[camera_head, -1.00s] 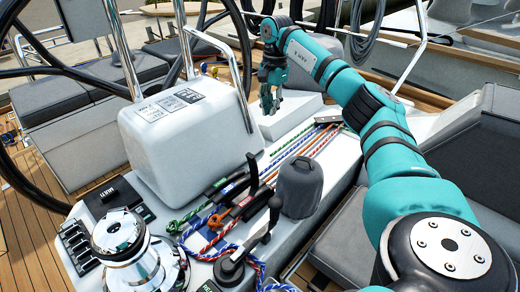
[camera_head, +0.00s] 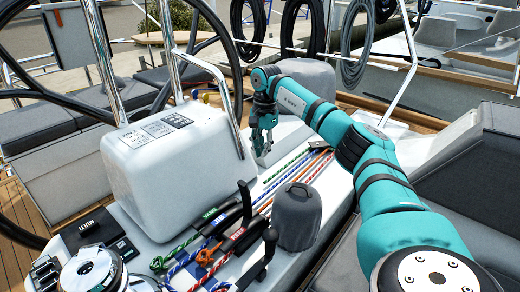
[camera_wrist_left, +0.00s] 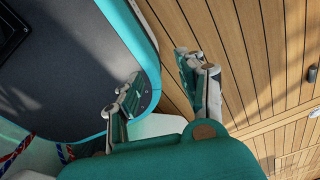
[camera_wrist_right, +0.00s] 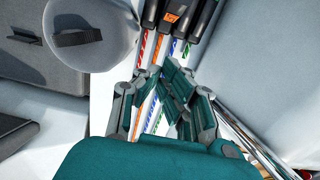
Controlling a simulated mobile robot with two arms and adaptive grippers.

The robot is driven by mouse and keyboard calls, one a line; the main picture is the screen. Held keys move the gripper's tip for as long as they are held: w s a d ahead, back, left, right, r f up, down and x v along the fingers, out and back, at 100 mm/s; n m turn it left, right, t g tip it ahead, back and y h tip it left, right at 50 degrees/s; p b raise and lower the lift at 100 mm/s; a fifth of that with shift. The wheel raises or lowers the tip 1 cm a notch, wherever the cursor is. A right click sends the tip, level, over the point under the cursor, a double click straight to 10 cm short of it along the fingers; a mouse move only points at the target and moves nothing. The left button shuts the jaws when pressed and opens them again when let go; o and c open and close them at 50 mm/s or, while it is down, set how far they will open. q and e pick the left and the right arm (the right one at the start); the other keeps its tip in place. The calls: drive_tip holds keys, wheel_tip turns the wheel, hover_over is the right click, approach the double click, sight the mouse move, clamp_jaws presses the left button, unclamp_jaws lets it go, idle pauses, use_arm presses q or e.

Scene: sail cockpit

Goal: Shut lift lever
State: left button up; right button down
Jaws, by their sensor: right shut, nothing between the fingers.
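A row of black rope-clutch levers with coloured labels (camera_head: 222,222) lies on the white console; I cannot read which one is the lift lever. One black lever (camera_head: 245,205) stands upright while its neighbours lie low. Black clutch handles also show at the top of the right wrist view (camera_wrist_right: 172,14). My right gripper (camera_head: 262,150) is shut and empty over the coloured ropes, beyond the levers and apart from them. Its fingers (camera_wrist_right: 162,78) also show over the ropes in the right wrist view. My left gripper (camera_wrist_left: 166,76) is open and empty above the wooden deck.
A white instrument box (camera_head: 175,165) with a metal rail stands left of the ropes. A grey covered winch (camera_head: 297,216) stands right of the levers. A bare chrome winch (camera_head: 92,268) and another black lever (camera_head: 264,258) are in front. Dark seats lie at right.

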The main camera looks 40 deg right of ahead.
use_arm(q)
drive_tip(key=shift+w+d+r+p, duration=0.2)
drive_tip(key=shift+w+r+p, duration=0.05)
drive_tip(key=shift+r+p, duration=0.35)
drive_tip(key=shift+w+d+r+p, duration=0.15)
drive_tip(key=shift+w+r+p, duration=0.1)
drive_tip(key=shift+r+p, duration=0.25)
use_arm(e)
drive_tip(key=a+f, duration=0.4)
drive_tip(key=f, duration=0.3)
drive_tip(key=shift+s+a+f, duration=0.15)
drive_tip(key=shift+a+f, duration=0.05)
